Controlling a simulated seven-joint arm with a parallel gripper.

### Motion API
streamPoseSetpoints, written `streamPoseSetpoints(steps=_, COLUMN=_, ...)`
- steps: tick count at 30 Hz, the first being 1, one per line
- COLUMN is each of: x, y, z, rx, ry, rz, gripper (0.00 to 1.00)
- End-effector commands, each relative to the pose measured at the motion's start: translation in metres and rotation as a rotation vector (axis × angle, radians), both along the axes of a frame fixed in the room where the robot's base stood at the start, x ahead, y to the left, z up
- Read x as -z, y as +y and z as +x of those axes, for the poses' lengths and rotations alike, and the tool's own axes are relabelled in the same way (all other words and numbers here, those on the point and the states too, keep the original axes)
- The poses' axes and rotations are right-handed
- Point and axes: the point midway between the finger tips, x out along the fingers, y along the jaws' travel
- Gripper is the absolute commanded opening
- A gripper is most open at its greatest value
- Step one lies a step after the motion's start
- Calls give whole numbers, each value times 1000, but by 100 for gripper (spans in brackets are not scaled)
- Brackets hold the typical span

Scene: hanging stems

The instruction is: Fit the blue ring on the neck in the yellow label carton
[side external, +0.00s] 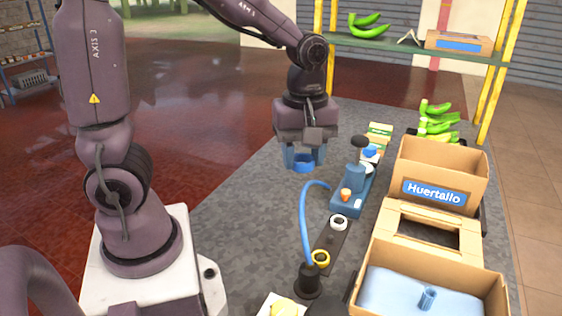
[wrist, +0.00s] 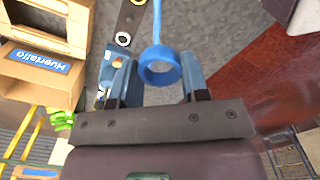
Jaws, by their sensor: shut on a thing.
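My gripper (side external: 302,162) hangs above the grey mat, left of the cartons. It is shut on the blue ring (side external: 303,167), which sits between its fingertips. The wrist view shows the ring (wrist: 160,66) with its open hole facing the camera. The near carton (side external: 388,247) at the lower right holds a pale blue filling (side external: 395,290) with a short blue neck (side external: 428,298) standing up from it. The ring is well apart from this neck, up and to its left. No yellow label shows on any carton; the near carton's outer front is out of view.
A carton with a blue Huertallo label (side external: 434,192) stands behind the near one. A curved blue hose (side external: 303,220) rises from a black base (side external: 308,281). A white ring (side external: 339,221), a yellow ring (side external: 320,257) and a blue fixture (side external: 352,190) lie between gripper and cartons.

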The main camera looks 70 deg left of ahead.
Motion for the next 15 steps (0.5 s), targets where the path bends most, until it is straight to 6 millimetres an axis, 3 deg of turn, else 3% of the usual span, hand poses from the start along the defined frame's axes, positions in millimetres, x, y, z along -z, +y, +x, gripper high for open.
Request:
streamPoseSetpoints(steps=8, x=-5, y=-47, z=54, rx=124, ry=2, rz=5, gripper=11)
streamPoseSetpoints(steps=11, x=-5, y=-78, z=78, rx=190, ry=0, rz=5, gripper=11)
streamPoseSetpoints(steps=15, x=-2, y=-134, z=108, rx=297, ry=2, rz=4, gripper=11)
